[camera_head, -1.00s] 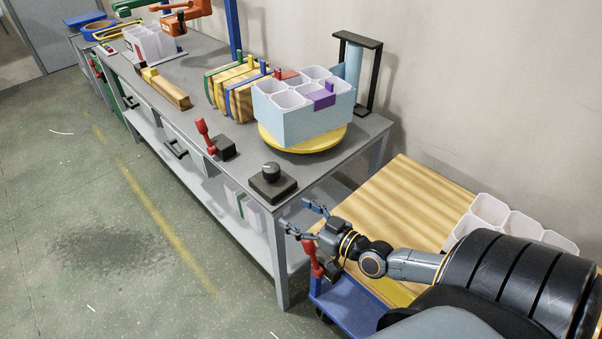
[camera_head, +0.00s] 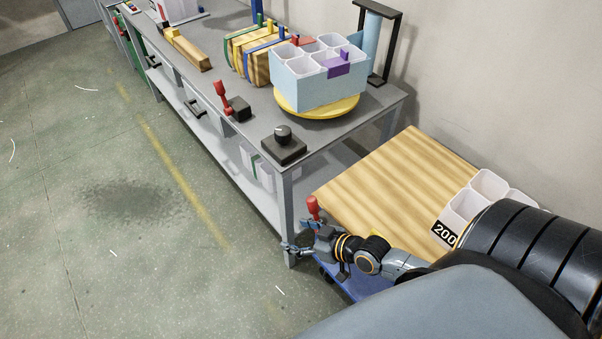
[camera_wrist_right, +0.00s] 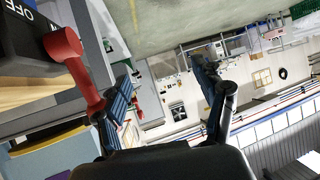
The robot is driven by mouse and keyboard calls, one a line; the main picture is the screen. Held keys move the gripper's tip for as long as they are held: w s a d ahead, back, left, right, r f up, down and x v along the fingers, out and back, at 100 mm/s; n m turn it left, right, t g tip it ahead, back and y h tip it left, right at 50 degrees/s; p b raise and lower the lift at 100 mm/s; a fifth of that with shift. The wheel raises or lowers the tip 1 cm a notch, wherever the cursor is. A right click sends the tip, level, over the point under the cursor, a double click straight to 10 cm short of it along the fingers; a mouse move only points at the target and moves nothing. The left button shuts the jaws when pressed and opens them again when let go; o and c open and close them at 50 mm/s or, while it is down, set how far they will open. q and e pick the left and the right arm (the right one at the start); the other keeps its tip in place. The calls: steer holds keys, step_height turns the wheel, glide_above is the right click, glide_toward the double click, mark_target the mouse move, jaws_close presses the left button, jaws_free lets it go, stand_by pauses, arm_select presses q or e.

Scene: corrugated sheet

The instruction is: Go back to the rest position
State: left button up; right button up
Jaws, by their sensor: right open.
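My right gripper (camera_head: 296,240) is open and empty in the head view, by the front corner of the grey workbench (camera_head: 330,150) and the near edge of the wooden board on the blue cart. In the right wrist view its two fingers (camera_wrist_right: 165,105) stand wide apart with nothing between them. A red-handled lever (camera_head: 313,207) stands right beside the gripper; its red handle (camera_wrist_right: 66,48) shows close to the left finger in the wrist view. I cannot tell whether they touch. My left gripper is not in view.
A light blue bin with white cups (camera_head: 305,92) sits on a yellow turntable (camera_head: 318,106). A black knob box (camera_head: 284,148) and another red lever (camera_head: 222,98) are near the bench edge. White containers labelled 200 (camera_head: 465,205) stand on the wooden board (camera_head: 385,180). Floor at left is clear.

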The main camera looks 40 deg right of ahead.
steer(key=shift+s+f, duration=0.2)
steer(key=shift+s, duration=0.05)
stand_by(0.4)
steer(key=s+a+r+g, duration=0.3)
steer(key=s+a+g, duration=0.1)
steer(key=s+a, duration=0.25)
steer(key=s+d+r+m+g+h, duration=0.1)
steer(key=s+d+r+g+h, duration=0.15)
steer(key=s+r+h, duration=0.35)
steer(key=s+f+g+y, duration=0.2)
steer(key=s+f+g, duration=0.1)
steer(key=f, duration=2.4)
steer(key=s+d+f, duration=0.3)
steer(key=s+f, duration=1.3)
steer(key=s, duration=0.1)
steer(key=shift+f+g, duration=0.2)
steer(key=shift+g, duration=0.15)
